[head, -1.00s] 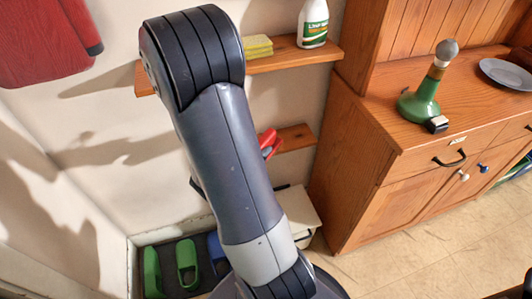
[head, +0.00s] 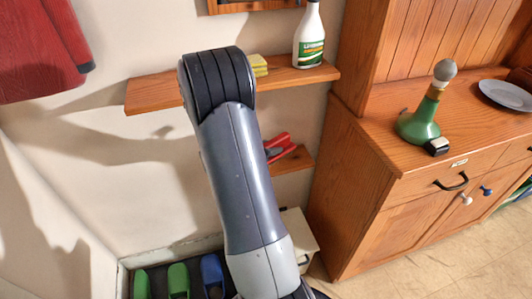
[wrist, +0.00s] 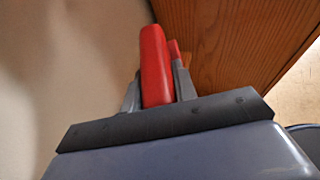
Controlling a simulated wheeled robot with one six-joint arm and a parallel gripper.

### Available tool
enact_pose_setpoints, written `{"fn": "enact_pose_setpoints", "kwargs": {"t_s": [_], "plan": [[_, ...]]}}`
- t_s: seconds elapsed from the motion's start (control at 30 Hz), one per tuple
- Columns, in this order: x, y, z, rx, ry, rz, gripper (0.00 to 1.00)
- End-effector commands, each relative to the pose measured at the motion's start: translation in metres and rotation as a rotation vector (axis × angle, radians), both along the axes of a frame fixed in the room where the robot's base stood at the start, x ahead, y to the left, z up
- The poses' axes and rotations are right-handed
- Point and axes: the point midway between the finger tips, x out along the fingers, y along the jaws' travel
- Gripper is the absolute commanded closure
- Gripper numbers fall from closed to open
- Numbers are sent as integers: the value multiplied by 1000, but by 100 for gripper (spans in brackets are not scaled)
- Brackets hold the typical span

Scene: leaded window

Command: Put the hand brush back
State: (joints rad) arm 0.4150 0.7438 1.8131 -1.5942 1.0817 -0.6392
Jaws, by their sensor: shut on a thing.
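The hand brush shows as a red handle (wrist: 155,65) between the grey fingers of my gripper (wrist: 157,76) in the wrist view. My gripper is shut on it. A smaller red part shows just behind the handle. No bristles are visible. In the head view the red piece (head: 280,146) shows to the right of my arm, by the low wooden shelf (head: 292,162). I cannot tell whether it touches the shelf. My arm hides the gripper in the head view.
An upper shelf (head: 150,92) holds a white bottle (head: 310,40) and yellow sponges (head: 258,66). A wooden cabinet (head: 345,190) stands at the right, with a green bottle-like object (head: 420,122) on top. Green and blue shoes (head: 178,280) and a pale box (head: 296,235) are below.

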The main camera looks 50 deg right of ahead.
Motion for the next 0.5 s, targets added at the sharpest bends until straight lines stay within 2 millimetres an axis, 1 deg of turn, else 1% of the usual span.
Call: {"fn": "enact_pose_setpoints", "kwargs": {"t_s": [0.03, 0.2, 0.3, 0.5], "plan": [[10, -6, 0, 0, -2, -2, 100], [40, -22, 0, 0, -2, -1, 100], [39, -21, -21, 2, 6, 1, 100], [39, -21, -34, 1, 2, 1, 100]]}}
